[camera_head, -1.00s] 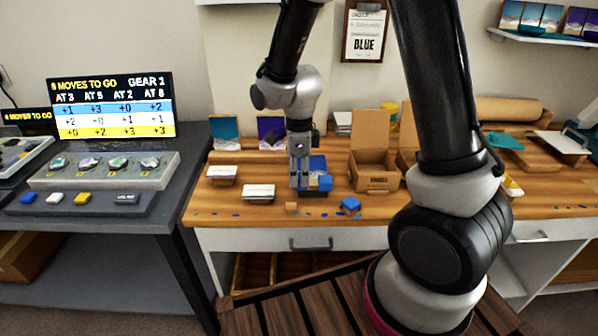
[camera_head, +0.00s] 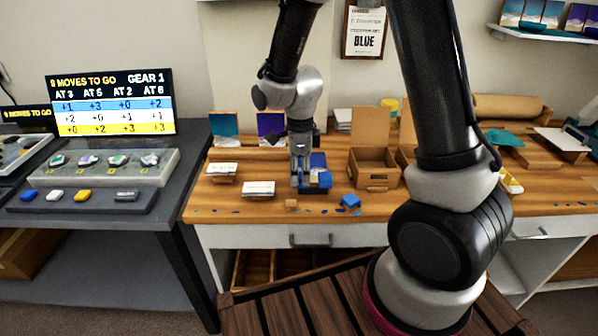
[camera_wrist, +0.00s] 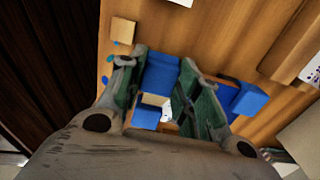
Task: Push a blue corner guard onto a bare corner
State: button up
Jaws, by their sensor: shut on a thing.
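My gripper (camera_head: 300,184) points down at a dark base (camera_head: 314,190) on the wooden table. In the wrist view, its green-padded fingers (camera_wrist: 166,95) are shut on a blue corner guard (camera_wrist: 160,74). A smaller blue piece (camera_wrist: 145,117) and a white patch (camera_wrist: 155,100) show just below it, close to the fingers. Another blue piece (camera_wrist: 246,98) lies beyond the right finger. In the head view, a blue block (camera_head: 325,180) sits right of the fingers, with a taller blue panel (camera_head: 318,162) behind. The fingers hide whether the held guard touches a corner.
A loose blue piece (camera_head: 350,201) and a small tan cube (camera_head: 291,205) lie near the table's front edge. An open cardboard box (camera_head: 374,168) stands right. Blue chips are scattered along the front.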

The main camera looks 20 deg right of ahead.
jog(key=o, duration=0.8)
jog(key=shift+r, duration=4)
jog(key=shift+c, duration=0.4)
grip_shut()
jog(key=shift+d, duration=0.1)
